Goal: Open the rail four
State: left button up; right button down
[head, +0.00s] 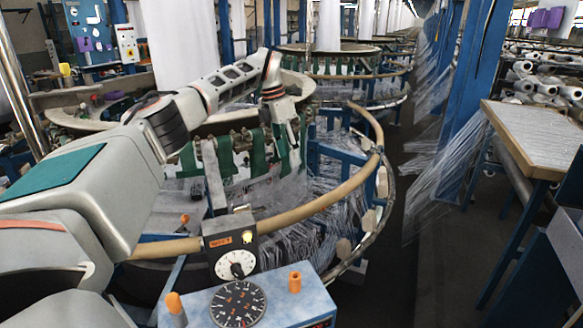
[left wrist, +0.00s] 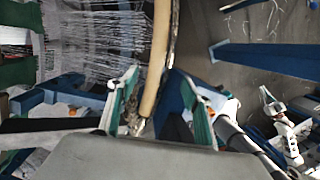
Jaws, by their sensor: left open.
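A tan curved rail (head: 300,212) runs around the front of the round loom at about waist height. The pictures do not show which rail is number four. My left gripper (head: 291,138) hangs from the bent left arm over the loom's near part, and its fingertips are hard to make out there. In the left wrist view my left gripper (left wrist: 158,88) is open, with one green-padded finger on each side of a tan rail (left wrist: 160,58). The rail lies between the fingers; I cannot tell whether they touch it. A white arm end, apparently my right gripper (left wrist: 285,125), shows at the right edge.
A control box with a dial (head: 236,258) stands on the near rail, above a blue panel (head: 285,298) with orange knobs. Blue posts (head: 468,95) and a wooden-topped table (head: 535,135) stand at right. The dark aisle floor (head: 410,240) between is clear.

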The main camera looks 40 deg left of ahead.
pick_arm(q)
jog(key=v, duration=0.5)
jog(key=shift+f, duration=0.1)
dwell(0.5)
